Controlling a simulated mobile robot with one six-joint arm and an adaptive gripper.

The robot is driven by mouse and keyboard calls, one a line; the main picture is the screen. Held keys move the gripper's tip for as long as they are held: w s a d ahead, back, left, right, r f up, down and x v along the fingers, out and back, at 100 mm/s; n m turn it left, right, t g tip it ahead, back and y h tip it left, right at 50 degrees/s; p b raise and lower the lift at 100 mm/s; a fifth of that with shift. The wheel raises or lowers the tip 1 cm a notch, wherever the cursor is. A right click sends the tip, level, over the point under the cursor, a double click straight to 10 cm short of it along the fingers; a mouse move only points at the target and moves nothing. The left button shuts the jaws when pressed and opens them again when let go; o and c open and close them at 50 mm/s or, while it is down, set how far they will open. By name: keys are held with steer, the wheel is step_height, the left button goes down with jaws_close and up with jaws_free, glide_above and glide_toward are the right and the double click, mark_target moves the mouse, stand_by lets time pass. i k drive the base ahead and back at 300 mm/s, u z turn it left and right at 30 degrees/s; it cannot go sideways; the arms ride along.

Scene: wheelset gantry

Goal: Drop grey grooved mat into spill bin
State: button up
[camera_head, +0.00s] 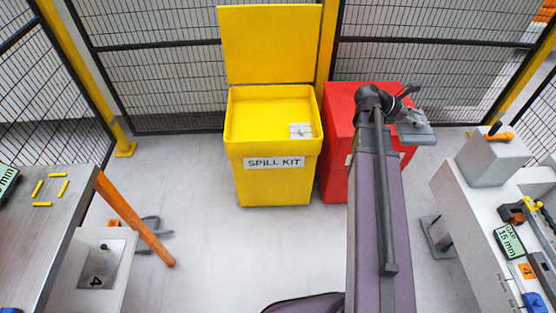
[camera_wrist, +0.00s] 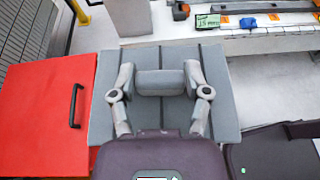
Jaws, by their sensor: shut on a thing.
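My gripper (camera_wrist: 160,82) is shut on the raised grip block of the grey grooved mat (camera_wrist: 160,56), with a finger at each end of the block. The mat is a flat square plate with dark grooves. In the head view the mat (camera_head: 418,134) hangs below my gripper (camera_head: 404,108), over the right edge of the red box. The spill bin (camera_head: 275,185) is yellow and labelled SPILL KIT. Its lid (camera_head: 268,45) stands open at the back. A small pale grey block (camera_head: 300,130) shows inside the bin at the right. The mat is outside the bin, to its right.
The red box (camera_head: 338,150) stands close beside the bin, and its black handle shows in the wrist view (camera_wrist: 76,105). A workbench (camera_head: 45,215) is at left, and a bench with tools (camera_head: 475,215) at right. Mesh fencing closes the back. Floor before the bin is clear.

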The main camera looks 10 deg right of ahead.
mark_target(277, 131)
steer(key=k, duration=1.35)
steer(key=u, duration=0.35)
steer(key=i, duration=0.55)
steer(key=u, duration=0.8)
steer(key=i, duration=1.85)
steer(key=z, duration=0.6)
